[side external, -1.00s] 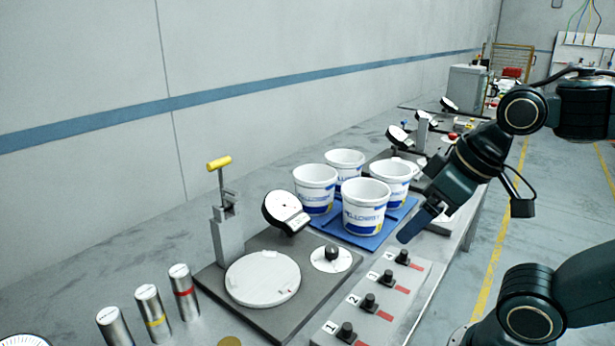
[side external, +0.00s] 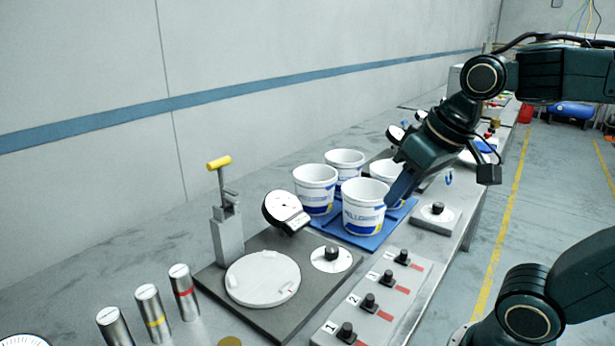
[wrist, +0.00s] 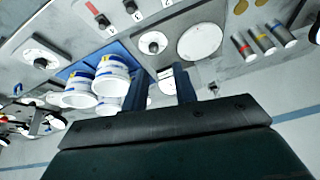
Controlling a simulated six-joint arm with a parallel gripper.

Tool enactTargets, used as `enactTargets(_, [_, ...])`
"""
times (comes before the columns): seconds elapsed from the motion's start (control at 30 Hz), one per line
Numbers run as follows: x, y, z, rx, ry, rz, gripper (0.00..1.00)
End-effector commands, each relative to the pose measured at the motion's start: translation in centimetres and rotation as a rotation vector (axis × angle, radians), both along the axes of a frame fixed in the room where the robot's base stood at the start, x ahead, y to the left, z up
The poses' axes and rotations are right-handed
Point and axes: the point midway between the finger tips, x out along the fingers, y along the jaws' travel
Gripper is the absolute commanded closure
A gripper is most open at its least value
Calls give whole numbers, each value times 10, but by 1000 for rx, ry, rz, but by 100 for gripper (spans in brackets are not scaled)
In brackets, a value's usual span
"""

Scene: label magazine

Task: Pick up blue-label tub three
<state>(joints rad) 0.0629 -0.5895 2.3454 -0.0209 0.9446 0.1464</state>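Several white tubs with blue-and-yellow labels stand upright and open on a blue mat (side external: 372,243): a near tub (side external: 362,212), a left tub (side external: 314,190), a back tub (side external: 345,160) and a right tub (side external: 380,172). I cannot tell which is tub three. My gripper (side external: 396,190) points down at the right side of the group; it partly hides the right tub and overlaps the near tub's edge. In the wrist view my gripper (wrist: 161,78) has its two fingers apart with no tub between them. The tubs (wrist: 111,76) lie left of the fingers there.
A grey fixture plate with a round white disc (side external: 262,278), a dial gauge (side external: 284,210) and a yellow-handled clamp (side external: 219,163) stands left of the tubs. A panel of numbered knobs (side external: 369,302) is in front. Metal cylinders (side external: 155,312) stand at the lower left.

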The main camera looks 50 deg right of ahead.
Motion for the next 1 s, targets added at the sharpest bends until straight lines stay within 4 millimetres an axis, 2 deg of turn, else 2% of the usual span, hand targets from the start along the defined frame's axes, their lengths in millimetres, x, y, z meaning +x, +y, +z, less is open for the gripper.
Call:
enactTargets(0.2, [46,-17,18,68,53,-181,72])
enactTargets(0.5, [108,-51,30,153,116,-433,72])
enactTargets(0.77, [160,-90,25,221,167,-655,72])
enactTargets(1.0, [203,-133,9,277,211,-860,72])
